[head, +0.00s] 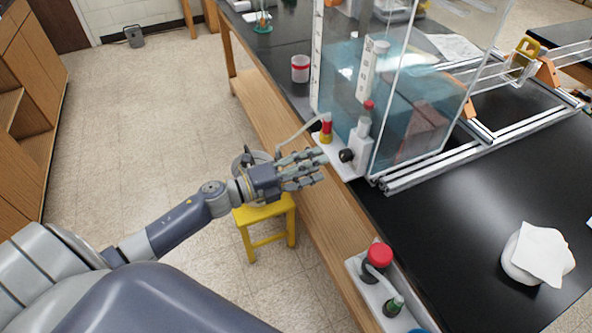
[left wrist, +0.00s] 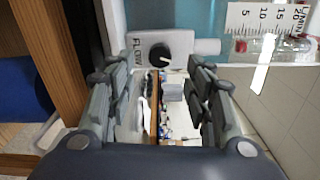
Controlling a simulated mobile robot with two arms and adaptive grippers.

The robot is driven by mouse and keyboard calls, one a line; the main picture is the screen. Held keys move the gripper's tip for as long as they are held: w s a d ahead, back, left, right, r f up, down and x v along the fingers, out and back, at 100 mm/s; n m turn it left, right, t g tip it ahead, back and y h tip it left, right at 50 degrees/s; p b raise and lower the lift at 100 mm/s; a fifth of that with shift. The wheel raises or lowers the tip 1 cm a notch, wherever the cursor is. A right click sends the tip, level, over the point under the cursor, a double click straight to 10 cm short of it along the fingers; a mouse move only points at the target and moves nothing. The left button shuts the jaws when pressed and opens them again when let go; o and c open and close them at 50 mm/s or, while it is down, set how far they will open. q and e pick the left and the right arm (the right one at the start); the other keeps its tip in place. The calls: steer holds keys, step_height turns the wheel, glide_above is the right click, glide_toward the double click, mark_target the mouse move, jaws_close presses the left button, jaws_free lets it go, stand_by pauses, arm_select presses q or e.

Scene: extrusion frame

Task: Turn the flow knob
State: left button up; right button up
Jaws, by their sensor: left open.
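The flow knob (left wrist: 161,53) is a small black round knob with a white pointer line, on a white block marked FLOW in the left wrist view. In the head view the knob (head: 346,155) faces left on the block beside the water tank. My left gripper (head: 318,164) is open and empty, its fingertips a short way left of the knob. In the left wrist view the knob shows just beyond and between the open fingers (left wrist: 160,80), apart from them. My right gripper is not in view.
A clear tank (head: 415,110) of blue water stands on the black bench behind the knob. A red-and-yellow valve (head: 326,128) sits close by. A red-capped fitting (head: 379,256) is at the bench's near edge. A yellow stool (head: 265,222) stands below my left gripper.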

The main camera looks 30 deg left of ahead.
arm_select(q)
steer(key=shift+v, duration=2.2)
